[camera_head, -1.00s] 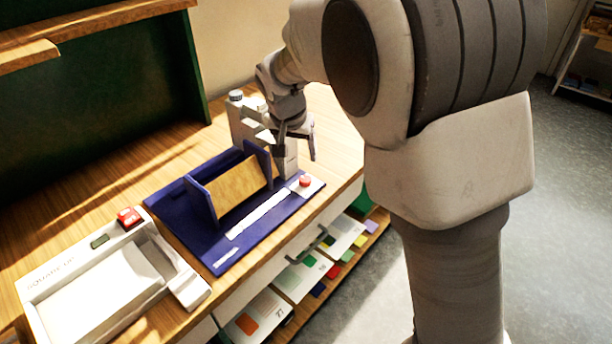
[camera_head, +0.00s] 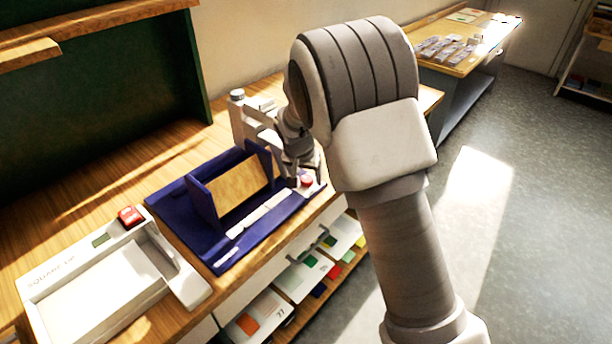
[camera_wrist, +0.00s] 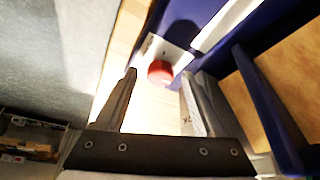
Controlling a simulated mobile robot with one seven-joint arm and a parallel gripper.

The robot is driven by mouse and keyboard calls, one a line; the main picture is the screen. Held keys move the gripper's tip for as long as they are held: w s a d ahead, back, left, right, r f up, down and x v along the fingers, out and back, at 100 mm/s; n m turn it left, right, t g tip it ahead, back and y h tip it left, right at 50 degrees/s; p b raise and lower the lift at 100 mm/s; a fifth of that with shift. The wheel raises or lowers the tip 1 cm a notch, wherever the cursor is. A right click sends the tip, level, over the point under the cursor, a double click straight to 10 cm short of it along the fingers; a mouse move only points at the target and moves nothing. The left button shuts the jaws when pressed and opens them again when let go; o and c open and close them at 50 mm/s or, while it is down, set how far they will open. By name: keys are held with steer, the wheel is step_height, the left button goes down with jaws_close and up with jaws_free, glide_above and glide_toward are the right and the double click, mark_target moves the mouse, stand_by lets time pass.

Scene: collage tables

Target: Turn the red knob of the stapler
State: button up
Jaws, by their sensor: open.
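The red knob (camera_head: 306,180) is a small round cap on a white plate at the right front corner of a dark blue stand (camera_head: 217,262). It also shows in the wrist view (camera_wrist: 160,72), just beyond the gap between my fingertips. My gripper (camera_head: 304,170) is close above the knob and partly hidden by my arm in the head view. In the wrist view, its fingers (camera_wrist: 159,80) are spread and empty, one to each side of the knob's line. I cannot tell whether they touch it. A pale grey upright machine (camera_head: 243,122) with a grey top knob stands behind the stand.
The stand has a tilted wooden cradle (camera_head: 240,185) with blue side walls, beside my gripper. A white tray (camera_head: 40,290) with a red button (camera_head: 130,215) is at left. Shelves with cards (camera_head: 290,283) lie below the table front. Floor at right is clear.

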jaws_close()
